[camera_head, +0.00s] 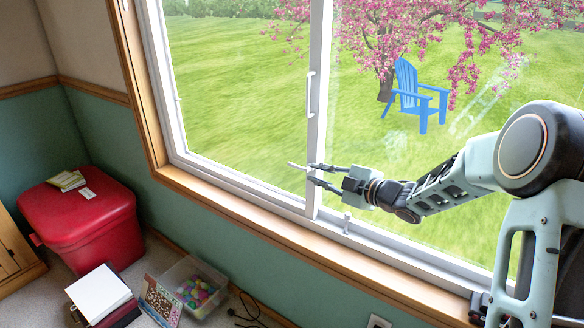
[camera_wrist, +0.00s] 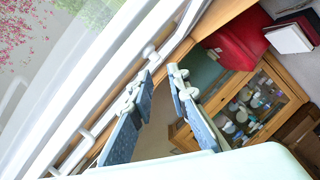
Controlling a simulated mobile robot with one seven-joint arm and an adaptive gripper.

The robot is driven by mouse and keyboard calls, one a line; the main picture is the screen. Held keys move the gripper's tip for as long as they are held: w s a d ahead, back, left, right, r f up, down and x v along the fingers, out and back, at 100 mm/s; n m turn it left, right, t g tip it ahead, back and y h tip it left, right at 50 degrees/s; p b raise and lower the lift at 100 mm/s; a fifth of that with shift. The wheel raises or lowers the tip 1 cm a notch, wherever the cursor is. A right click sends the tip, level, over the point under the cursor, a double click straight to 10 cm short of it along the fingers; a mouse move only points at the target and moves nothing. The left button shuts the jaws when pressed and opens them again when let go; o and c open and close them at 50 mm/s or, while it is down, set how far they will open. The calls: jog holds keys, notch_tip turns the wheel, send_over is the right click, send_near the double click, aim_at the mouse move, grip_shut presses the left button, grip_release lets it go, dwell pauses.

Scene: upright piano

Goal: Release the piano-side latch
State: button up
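The window (camera_head: 318,60) has a white frame with a vertical handle (camera_head: 310,95) on its middle upright. A small white latch lever (camera_head: 296,166) sticks out to the left by that upright, just past my fingertips. A second white latch (camera_head: 347,223) stands on the lower rail, below my gripper. No piano shows, so I cannot tell which latch is piano-side. My gripper (camera_head: 313,174) is open, fingers apart and pointing left. In the wrist view the open gripper (camera_wrist: 160,75) has nothing between its fingers; a white latch (camera_wrist: 149,51) lies just beyond the left fingertip. Contact cannot be told.
A wooden sill (camera_head: 245,215) runs below the window. On the floor are a red bin (camera_head: 85,225), a white book (camera_head: 98,293) and a clear box of coloured balls (camera_head: 195,287). A glass-fronted wooden cabinet (camera_wrist: 290,88) shows in the wrist view.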

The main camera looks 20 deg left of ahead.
aim_at(300, 169)
jog(key=b+x, duration=0.1)
jog(key=x, duration=0.9)
jog(key=shift+b, duration=0.35)
jog(key=shift+c, duration=0.4)
grip_shut()
jog(key=shift+f, duration=0.1)
